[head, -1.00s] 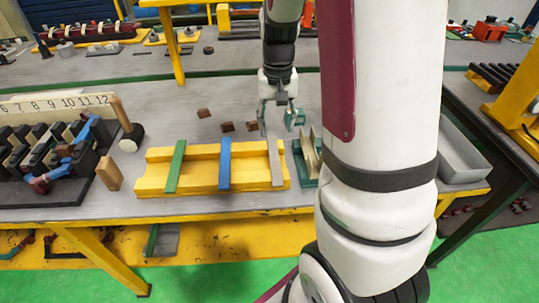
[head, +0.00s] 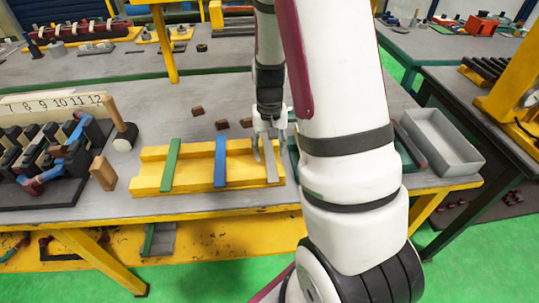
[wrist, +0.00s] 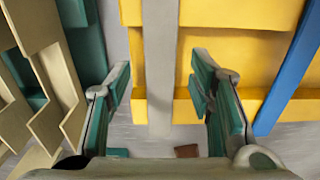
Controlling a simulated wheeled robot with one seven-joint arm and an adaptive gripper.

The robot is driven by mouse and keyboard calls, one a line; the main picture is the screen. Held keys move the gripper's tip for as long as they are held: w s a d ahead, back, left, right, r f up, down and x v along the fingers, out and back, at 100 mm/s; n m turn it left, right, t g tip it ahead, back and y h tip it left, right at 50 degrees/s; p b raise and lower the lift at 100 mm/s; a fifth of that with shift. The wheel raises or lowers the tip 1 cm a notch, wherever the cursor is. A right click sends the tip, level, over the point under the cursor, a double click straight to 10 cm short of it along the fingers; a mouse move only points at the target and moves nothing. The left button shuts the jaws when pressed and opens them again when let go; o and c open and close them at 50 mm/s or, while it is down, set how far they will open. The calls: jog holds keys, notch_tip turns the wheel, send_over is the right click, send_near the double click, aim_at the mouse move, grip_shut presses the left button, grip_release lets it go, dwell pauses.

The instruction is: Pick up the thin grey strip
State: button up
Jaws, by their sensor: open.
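The thin grey strip (head: 271,164) lies across the right end of a yellow grooved block (head: 246,178), beside a blue strip (head: 220,162) and a green strip (head: 171,164). My gripper (head: 270,147) is over the far end of the grey strip. In the wrist view my gripper (wrist: 160,82) is open, with the grey strip (wrist: 160,60) running between its two green fingers. There is a gap on both sides of the strip. I cannot tell how far the fingertips are above it. The blue strip (wrist: 290,80) is right of the fingers.
Beige folded pieces (wrist: 42,75) stand close to the left finger in the wrist view. Small brown blocks (head: 222,125) lie behind the yellow block. A mallet (head: 124,138) stands to the left. A grey tray (head: 440,142) is at the right. My arm hides part of the table.

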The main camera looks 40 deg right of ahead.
aim_at(270, 156)
jog(key=c, duration=1.1)
jog(key=shift+r, duration=0.1)
jog(key=shift+r, duration=0.8)
jog(key=shift+s+a+r, duration=0.1)
jog(key=shift+s+r, duration=0.05)
jog(key=shift+r, duration=0.35)
jog(key=shift+s+r, duration=0.15)
jog(key=shift+r, duration=0.35)
jog(key=s+a+p, duration=0.1)
jog(key=s+p, duration=0.1)
jog(key=s, duration=0.3)
jog(key=s+a+r+p, duration=0.1)
jog(key=s+a+p, duration=0.1)
jog(key=s, duration=0.2)
jog(key=s+a+p, duration=0.1)
jog(key=s+p, duration=0.2)
jog(key=s, duration=0.2)
jog(key=shift+s+a+r, duration=0.2)
jog(key=shift+s+a, duration=0.1)
jog(key=shift+a, duration=0.05)
